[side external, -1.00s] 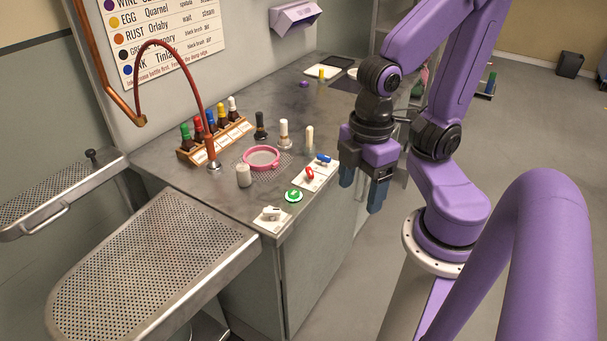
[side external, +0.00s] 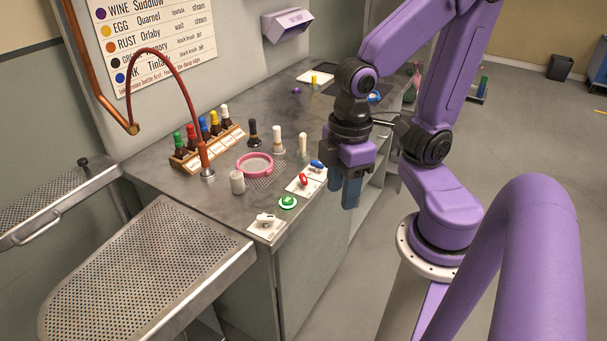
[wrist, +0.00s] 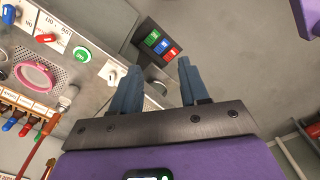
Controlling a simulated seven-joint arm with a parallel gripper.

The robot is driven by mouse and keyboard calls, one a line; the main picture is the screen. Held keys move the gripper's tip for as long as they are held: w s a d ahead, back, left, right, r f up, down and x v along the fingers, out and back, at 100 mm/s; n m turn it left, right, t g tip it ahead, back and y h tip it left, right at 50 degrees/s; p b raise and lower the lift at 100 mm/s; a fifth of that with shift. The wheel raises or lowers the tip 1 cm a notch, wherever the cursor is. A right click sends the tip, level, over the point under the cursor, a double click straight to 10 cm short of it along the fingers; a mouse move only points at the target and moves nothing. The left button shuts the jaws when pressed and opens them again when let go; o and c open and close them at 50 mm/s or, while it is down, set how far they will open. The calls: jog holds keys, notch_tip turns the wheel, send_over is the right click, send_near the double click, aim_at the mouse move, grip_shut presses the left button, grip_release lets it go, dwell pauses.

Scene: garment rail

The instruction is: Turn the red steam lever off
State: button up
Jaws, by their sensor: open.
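The red lever (side external: 303,179) sits on a white plate at the front edge of the grey counter. A blue lever (side external: 316,164) is beside it, farther back. The red lever also shows in the wrist view (wrist: 46,38), lying across its plate with small lettering beside it that I cannot read surely. My gripper (side external: 343,187) is open and empty, pointing down, to the right of the levers and apart from them. In the wrist view, my gripper's (wrist: 160,66) two blue fingers are spread, with the red lever off to the upper left.
A green button (side external: 287,202) and a white lever (side external: 265,220) lie along the same edge. A red hose (side external: 185,85) arches above the counter.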

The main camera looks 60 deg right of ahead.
jog(key=w+d+m, duration=0.2)
jog(key=w+m, duration=0.3)
jog(key=w, duration=0.2)
jog(key=m, duration=1.5)
send_over(303, 177)
notch_tip(303, 177, down, 16)
jog(key=shift+f, duration=0.15)
grip_shut()
